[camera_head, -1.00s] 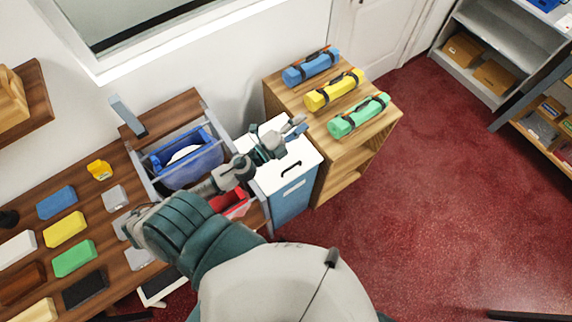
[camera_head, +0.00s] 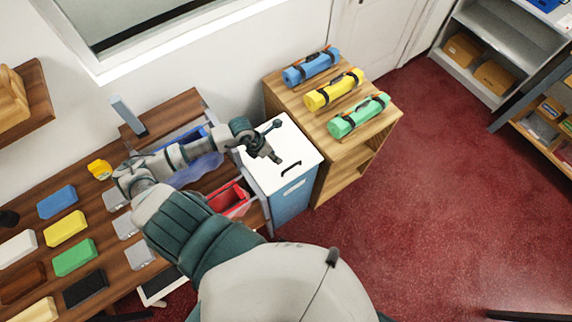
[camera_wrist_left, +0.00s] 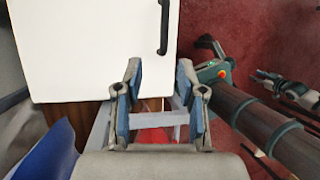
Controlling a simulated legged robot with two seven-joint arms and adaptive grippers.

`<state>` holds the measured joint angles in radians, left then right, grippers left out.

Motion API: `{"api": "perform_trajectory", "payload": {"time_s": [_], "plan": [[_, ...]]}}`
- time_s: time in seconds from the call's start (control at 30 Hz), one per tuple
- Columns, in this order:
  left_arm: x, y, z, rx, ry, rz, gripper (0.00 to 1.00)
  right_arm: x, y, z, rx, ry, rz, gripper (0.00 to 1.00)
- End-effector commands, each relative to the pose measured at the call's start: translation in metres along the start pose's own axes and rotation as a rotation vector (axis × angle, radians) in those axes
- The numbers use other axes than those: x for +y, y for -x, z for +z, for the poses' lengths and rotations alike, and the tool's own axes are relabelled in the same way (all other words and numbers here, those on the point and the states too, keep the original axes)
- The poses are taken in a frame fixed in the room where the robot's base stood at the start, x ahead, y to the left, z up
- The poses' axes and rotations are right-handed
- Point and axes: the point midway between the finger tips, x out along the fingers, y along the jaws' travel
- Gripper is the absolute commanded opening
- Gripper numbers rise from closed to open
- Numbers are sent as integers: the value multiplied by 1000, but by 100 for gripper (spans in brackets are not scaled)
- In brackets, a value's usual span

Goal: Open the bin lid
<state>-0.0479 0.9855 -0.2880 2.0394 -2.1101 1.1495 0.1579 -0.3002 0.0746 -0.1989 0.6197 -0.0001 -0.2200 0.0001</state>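The bin (camera_head: 289,207) is blue with a flat white lid (camera_head: 268,179), which lies closed. A black bar handle (camera_head: 291,168) is on the lid near its right front side; it shows in the wrist view (camera_wrist_left: 163,28) too. My left gripper (camera_head: 277,142) is over the lid, behind and left of the handle. I cannot tell whether a finger touches the lid. Dark arm-like parts at the wrist view's right may be mine; my right gripper is not clear.
A red bin (camera_head: 232,198) and a blue bin (camera_head: 197,172) sit in a rack left of the lidded bin. A wooden shelf unit (camera_head: 362,150) with rolled mats stands close on its right.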

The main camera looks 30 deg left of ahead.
Motion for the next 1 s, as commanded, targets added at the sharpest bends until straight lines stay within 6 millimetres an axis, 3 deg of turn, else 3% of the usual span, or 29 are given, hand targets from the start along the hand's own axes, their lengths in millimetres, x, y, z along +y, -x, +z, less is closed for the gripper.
{"api": "perform_trajectory", "payload": {"time_s": [0.2,0.43,0.6,0.9,1.0], "plan": [[-4,-53,2,-2,2,-2,39,-6,1,-1,2,2,-7,42],[-1,-94,1,-3,2,-2,39,4,0,1,-1,5,5,42],[0,-107,0,-2,0,-3,39,11,0,2,-2,5,12,42],[0,-109,0,-2,0,-2,39,9,0,1,-2,4,10,42],[-1,-109,0,-2,-1,-2,14,4,0,0,0,2,4,42]]}}
